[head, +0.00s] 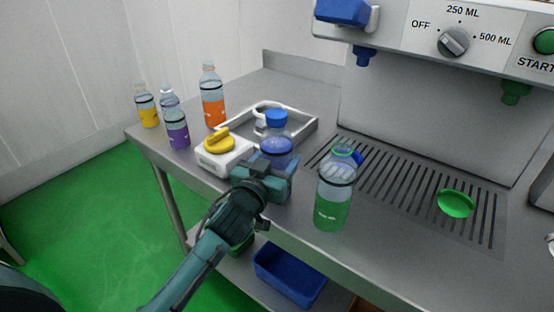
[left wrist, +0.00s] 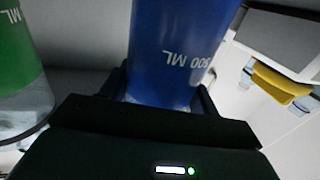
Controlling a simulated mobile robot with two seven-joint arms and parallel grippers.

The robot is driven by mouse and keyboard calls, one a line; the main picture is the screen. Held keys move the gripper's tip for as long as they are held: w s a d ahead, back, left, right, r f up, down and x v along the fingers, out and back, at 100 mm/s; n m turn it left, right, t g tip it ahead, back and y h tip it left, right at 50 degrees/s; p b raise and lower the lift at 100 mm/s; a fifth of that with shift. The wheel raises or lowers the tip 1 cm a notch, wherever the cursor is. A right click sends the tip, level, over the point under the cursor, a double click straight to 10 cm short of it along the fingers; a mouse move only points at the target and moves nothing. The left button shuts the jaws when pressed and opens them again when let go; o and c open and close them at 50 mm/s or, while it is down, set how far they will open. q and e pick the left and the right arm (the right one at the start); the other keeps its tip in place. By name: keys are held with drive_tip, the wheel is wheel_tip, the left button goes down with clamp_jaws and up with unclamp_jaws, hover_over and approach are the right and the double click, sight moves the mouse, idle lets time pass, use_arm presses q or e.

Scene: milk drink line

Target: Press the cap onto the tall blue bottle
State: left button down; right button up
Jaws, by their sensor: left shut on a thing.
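The tall blue bottle (head: 277,147) is upright near the counter's front edge, with a blue cap (head: 276,117) at its top. I cannot tell whether that cap is fully seated. My left gripper (head: 270,180) is shut around the bottle's lower part and hides it, so I cannot tell whether its base touches the counter. In the left wrist view the blue bottle (left wrist: 178,50), marked in ML, stands between the fingers. Another blue, cap-like piece (head: 357,158) is partly hidden behind the green bottle's neck. My right gripper is not in view.
An uncapped green bottle (head: 333,195) stands close to the right. A green cap (head: 456,203) lies on the drain grate (head: 400,185). Yellow, purple and orange bottles stand farther left.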

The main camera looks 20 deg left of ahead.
use_arm(q)
drive_tip(key=shift+f, duration=0.1)
drive_tip(key=shift+c, duration=1.9)
unclamp_jaws()
drive_tip(key=shift+r, duration=0.25)
drive_tip(key=s+a, duration=0.1)
drive_tip(key=s, duration=1.1)
drive_tip(key=shift+a, duration=0.25)
drive_tip(key=shift+f, duration=0.1)
